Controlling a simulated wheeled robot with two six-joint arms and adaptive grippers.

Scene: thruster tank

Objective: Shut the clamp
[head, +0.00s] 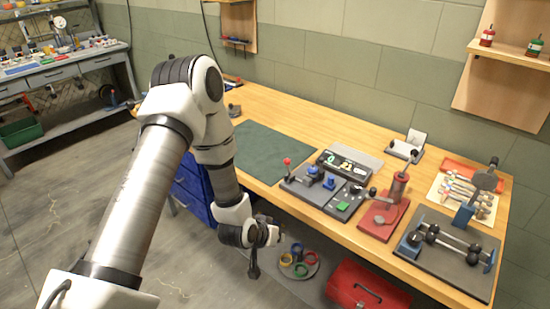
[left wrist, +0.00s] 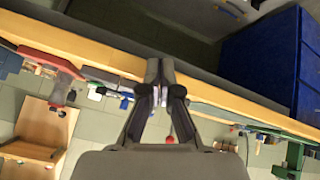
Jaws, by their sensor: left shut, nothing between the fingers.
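A grey fixture plate (head: 302,191) lies on the wooden bench and carries blue parts. What looks like the clamp, an upright lever with a red ball knob (head: 287,161), stands at its left end. The knob also shows small in the left wrist view (left wrist: 170,139). Whether the clamp is open or shut is too small to tell. My left gripper (head: 254,273) hangs in front of the bench edge, below and left of the fixture, apart from it. Its fingers (left wrist: 161,68) are together with nothing between them. My right gripper is in neither view.
A green mat (head: 262,151) lies left of the fixture, bare. A red-based device (head: 383,217) and a dark plate with a barbell-like part (head: 445,262) stand to the right. Blue drawers (head: 191,187) are under the bench. A red toolbox (head: 366,288) and coloured rings (head: 300,270) are below.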

